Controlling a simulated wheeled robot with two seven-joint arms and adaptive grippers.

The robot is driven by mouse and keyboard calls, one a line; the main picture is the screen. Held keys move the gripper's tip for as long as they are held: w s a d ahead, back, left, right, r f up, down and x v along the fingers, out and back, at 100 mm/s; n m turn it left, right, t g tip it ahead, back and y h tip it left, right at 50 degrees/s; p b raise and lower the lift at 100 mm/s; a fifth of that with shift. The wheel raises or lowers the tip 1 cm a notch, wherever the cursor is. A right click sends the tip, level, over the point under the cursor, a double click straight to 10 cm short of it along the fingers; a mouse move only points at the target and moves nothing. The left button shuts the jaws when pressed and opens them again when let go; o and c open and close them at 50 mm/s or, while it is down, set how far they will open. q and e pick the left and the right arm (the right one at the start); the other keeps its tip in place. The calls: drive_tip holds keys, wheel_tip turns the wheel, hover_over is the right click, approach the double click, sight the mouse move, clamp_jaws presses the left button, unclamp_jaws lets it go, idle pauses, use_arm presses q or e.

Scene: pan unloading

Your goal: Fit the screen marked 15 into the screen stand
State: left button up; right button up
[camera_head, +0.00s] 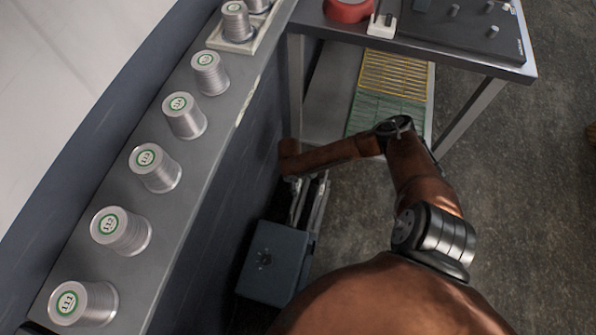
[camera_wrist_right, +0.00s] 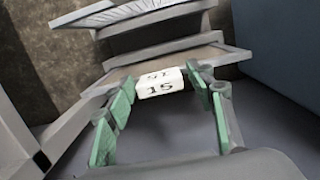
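In the right wrist view, a white block marked 15 (camera_wrist_right: 160,83) sits on the front of a grey-framed screen with a tan face (camera_wrist_right: 195,53). My right gripper (camera_wrist_right: 161,82) has its green-padded fingers spread on either side of the block, with a narrow gap showing at each side. In the head view my right arm bends left and down to its wrist beside the dark counter side; the gripper (camera_head: 290,172) is small there and its fingers are unclear. Pale metal edges (camera_head: 318,205) show just below it. I cannot identify the screen stand with certainty. My left gripper is out of view.
Several silver cylinders with green-ringed labels (camera_head: 155,168) stand along the grey counter (camera_head: 205,160) at left. A blue-grey box (camera_head: 275,262) is below the wrist. A table (camera_head: 440,50) stands at the back, with yellow (camera_head: 397,75) and green (camera_head: 385,114) grids on its lower shelf.

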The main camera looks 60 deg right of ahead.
drive_tip(key=shift+o, duration=0.5)
wheel_tip(320, 180, up, 12)
drive_tip(key=w, duration=0.1)
drive_tip(key=shift+w+a, duration=0.2)
drive_tip(key=shift+w, duration=0.05)
idle(0.4)
